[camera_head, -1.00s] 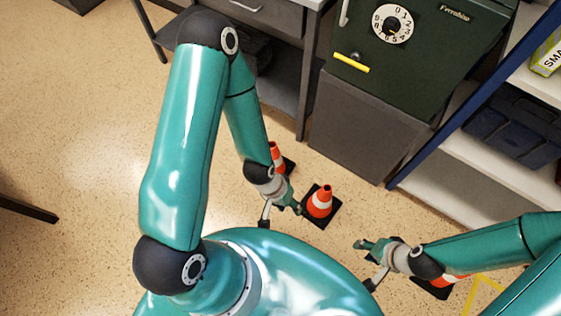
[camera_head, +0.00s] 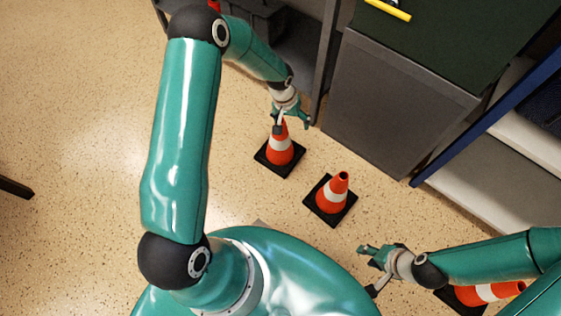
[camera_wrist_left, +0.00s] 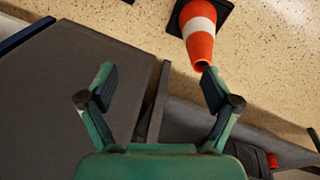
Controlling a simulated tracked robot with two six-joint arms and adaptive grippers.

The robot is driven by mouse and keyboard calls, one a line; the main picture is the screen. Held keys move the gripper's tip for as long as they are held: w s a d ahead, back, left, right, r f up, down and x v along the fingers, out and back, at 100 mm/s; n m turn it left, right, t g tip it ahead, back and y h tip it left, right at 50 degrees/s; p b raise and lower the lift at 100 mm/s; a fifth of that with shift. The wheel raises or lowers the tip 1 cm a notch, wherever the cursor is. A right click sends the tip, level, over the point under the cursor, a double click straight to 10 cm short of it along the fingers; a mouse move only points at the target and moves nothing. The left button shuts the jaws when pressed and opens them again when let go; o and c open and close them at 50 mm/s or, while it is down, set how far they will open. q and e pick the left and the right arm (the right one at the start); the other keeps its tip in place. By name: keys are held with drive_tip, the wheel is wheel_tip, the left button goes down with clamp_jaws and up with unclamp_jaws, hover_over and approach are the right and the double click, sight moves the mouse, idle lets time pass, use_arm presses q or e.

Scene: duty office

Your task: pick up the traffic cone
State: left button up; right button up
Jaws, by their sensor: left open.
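Several orange traffic cones with white bands and black square bases stand on the floor. One cone (camera_head: 280,151) is below my left gripper (camera_head: 291,120), whose fingers are at its top in the head view. In the left wrist view my left gripper (camera_wrist_left: 158,80) is open with nothing between its fingers, and that cone (camera_wrist_left: 200,28) lies beyond the right finger, its tip close to the fingertip. A second cone (camera_head: 332,196) stands to the right. A third cone (camera_head: 482,293) is partly hidden by my right arm. My right gripper (camera_head: 370,256) is low at the right, holding nothing visible.
A grey cabinet (camera_head: 390,105) with a dark green top part stands just behind the cones. A shelf unit with a blue upright (camera_head: 478,112) is at the right. A desk leg (camera_head: 327,55) is close behind my left gripper. Open speckled floor lies at the left.

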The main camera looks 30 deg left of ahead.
use_arm(q)
drive_tip(key=n+y+b, duration=0.1)
drive_tip(key=y+b, duration=0.1)
drive_tip(key=b, duration=0.2)
hover_over(280, 140)
drive_tip(key=a, duration=0.1)
wheel_tip(280, 140, down, 3)
drive_tip(key=w+f+b, duration=0.1)
drive_tip(key=f+b, duration=0.1)
drive_tip(key=f, duration=0.6)
drive_tip(key=w+a+f+b, duration=0.1)
drive_tip(key=w+f+b, duration=0.1)
drive_tip(key=f, duration=0.5)
drive_tip(key=shift+f+b, duration=0.4)
drive_tip(key=shift+b, duration=0.25)
use_arm(e)
wheel_tip(280, 140, down, 12)
drive_tip(key=shift+r, duration=0.15)
use_arm(q)
clamp_jaws()
drive_tip(key=shift+w, duration=0.1)
